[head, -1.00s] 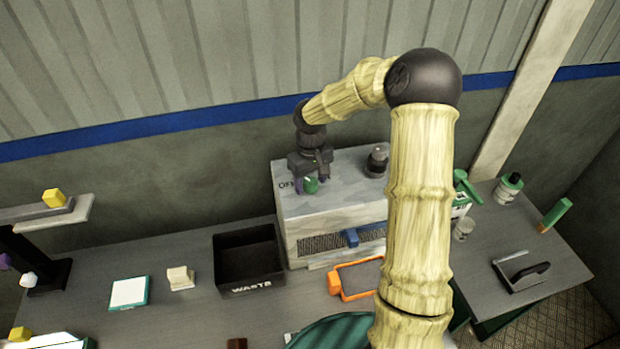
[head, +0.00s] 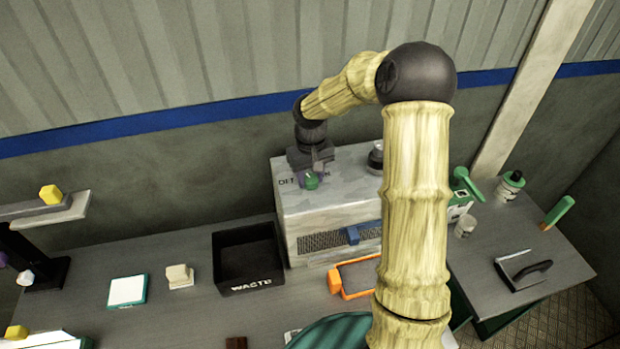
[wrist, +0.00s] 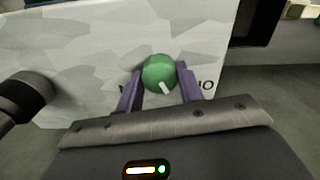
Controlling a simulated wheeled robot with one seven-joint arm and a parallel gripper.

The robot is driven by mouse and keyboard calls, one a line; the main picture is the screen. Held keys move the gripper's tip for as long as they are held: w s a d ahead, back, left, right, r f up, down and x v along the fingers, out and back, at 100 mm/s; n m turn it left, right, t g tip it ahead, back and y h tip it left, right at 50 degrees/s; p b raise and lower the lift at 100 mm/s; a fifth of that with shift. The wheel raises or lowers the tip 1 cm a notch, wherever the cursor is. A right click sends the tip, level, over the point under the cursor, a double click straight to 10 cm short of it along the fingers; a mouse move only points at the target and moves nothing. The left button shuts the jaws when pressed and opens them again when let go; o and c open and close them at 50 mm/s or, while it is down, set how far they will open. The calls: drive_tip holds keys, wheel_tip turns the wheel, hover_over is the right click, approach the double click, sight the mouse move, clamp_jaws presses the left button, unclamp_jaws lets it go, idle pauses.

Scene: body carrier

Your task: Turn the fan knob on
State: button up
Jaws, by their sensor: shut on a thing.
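The fan knob (head: 311,181) is a round green knob on top of the pale grey box-shaped machine (head: 335,210). The knob also shows in the wrist view (wrist: 158,71), with a white pointer mark aimed down and slightly right. My gripper (head: 312,176) is over the machine's top, its purple fingers on both sides of the knob. In the wrist view my gripper (wrist: 158,80) is shut on it. The fingers hide some lettering.
A dark knob-like part (head: 375,158) stands right of the green knob on the machine. A black waste bin (head: 248,258) is left of the machine. An orange-framed tray (head: 336,281) lies in front. The wall is close behind.

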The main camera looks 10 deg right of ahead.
sight(311, 178)
drive_tip(key=m+b, duration=0.3)
drive_tip(key=m, duration=0.9)
drive_tip(key=shift+r+b, duration=0.1)
drive_tip(key=shift+b, duration=0.3)
drive_tip(key=o, duration=1)
drive_tip(key=shift+r, duration=0.55)
wheel_tip(311, 178, up, 16)
drive_tip(key=b, duration=0.2)
drive_tip(key=shift+b, duration=0.35)
drive_tip(key=shift+r, duration=0.1)
